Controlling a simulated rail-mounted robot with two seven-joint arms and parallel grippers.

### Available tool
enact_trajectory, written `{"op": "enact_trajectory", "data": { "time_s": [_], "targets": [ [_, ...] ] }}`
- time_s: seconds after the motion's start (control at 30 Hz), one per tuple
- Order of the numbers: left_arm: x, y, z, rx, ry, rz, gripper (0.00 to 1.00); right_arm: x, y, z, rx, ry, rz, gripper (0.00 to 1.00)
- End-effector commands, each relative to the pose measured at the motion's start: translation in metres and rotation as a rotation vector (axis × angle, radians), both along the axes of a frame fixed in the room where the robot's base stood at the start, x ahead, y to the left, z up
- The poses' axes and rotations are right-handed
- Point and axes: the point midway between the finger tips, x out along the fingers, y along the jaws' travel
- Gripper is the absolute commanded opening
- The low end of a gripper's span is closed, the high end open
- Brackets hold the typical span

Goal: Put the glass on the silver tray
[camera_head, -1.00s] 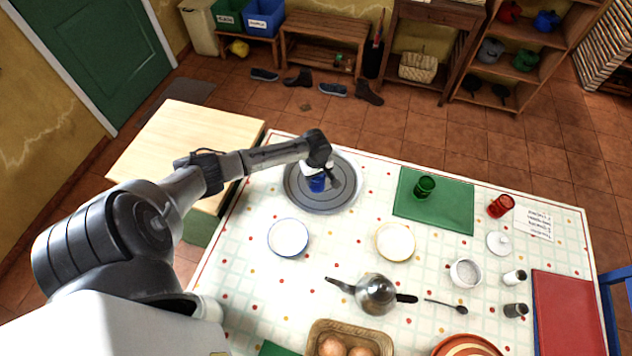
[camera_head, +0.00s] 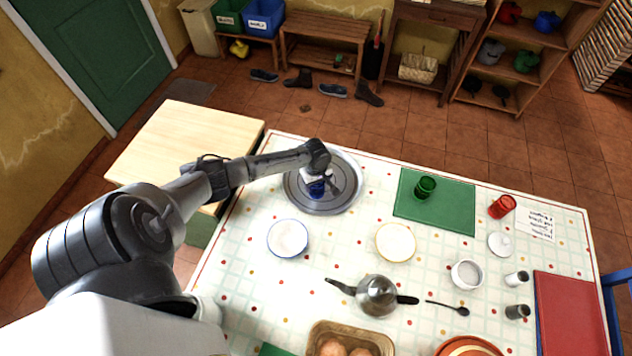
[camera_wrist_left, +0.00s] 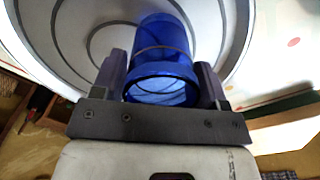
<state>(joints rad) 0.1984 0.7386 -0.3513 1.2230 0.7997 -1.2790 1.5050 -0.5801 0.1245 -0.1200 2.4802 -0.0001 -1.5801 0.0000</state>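The blue glass (camera_head: 317,189) is at the round silver tray (camera_head: 297,197) on the left of the table. In the left wrist view the glass (camera_wrist_left: 162,60) sits between the two fingers of my left gripper (camera_wrist_left: 160,80), its open rim toward the camera. The gripper (camera_head: 318,176) is shut on the glass, over the tray's middle. The ringed tray surface (camera_wrist_left: 85,30) shows behind the glass. I cannot tell whether the glass's base touches the tray. My right gripper is not in view.
A green glass (camera_head: 425,187) stands on a green mat (camera_head: 455,213), with a red glass (camera_head: 501,206) to its right. Two plates (camera_head: 288,238) (camera_head: 396,242) and a metal pot (camera_head: 377,295) stand nearer.

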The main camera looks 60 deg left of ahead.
Motion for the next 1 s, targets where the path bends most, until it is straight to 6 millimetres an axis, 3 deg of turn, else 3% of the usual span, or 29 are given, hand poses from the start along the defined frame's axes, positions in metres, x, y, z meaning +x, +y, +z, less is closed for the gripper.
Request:
{"op": "enact_trajectory", "data": {
  "time_s": [0.17,0.47,1.0],
  "targets": [
    [0.000,0.000,0.000,0.000,0.001,0.000,0.83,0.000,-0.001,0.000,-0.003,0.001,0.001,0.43],
    [0.000,0.001,0.004,0.001,0.001,0.000,0.83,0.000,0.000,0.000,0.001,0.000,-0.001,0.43],
    [0.000,0.000,0.094,0.000,0.001,0.000,0.83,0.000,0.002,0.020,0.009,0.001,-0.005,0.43]
  ]
}}
